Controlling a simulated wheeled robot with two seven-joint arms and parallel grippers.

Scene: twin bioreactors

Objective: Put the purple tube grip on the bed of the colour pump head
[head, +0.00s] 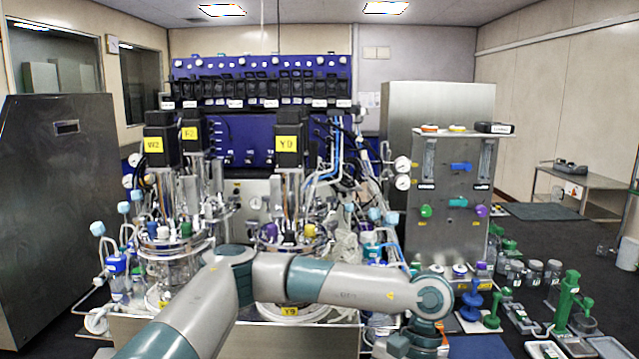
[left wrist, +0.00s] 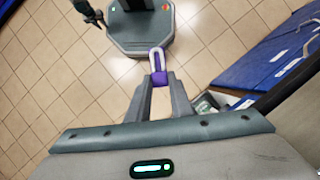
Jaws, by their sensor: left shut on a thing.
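The purple tube grip (left wrist: 158,60) is in the left wrist view, a purple loop with a pale middle. My left gripper (left wrist: 159,82) is shut on its lower end. In the head view my left arm reaches across the front and bends down at the right; its fingers and the grip are not clearly seen there. The steel pump cabinet (head: 450,185) stands right of centre, with blue (head: 460,166), green (head: 426,211), teal (head: 458,202) and purple (head: 482,211) parts on its front. I cannot make out the bed of a pump head. My right gripper is not seen.
Two glass and steel bioreactors (head: 160,262) stand left and centre behind my arm. Bottles and green stands (head: 568,300) crowd the right front. A low table (head: 578,185) is at the far right. The left wrist view shows tiled floor (left wrist: 220,40) and a blue panel (left wrist: 270,62).

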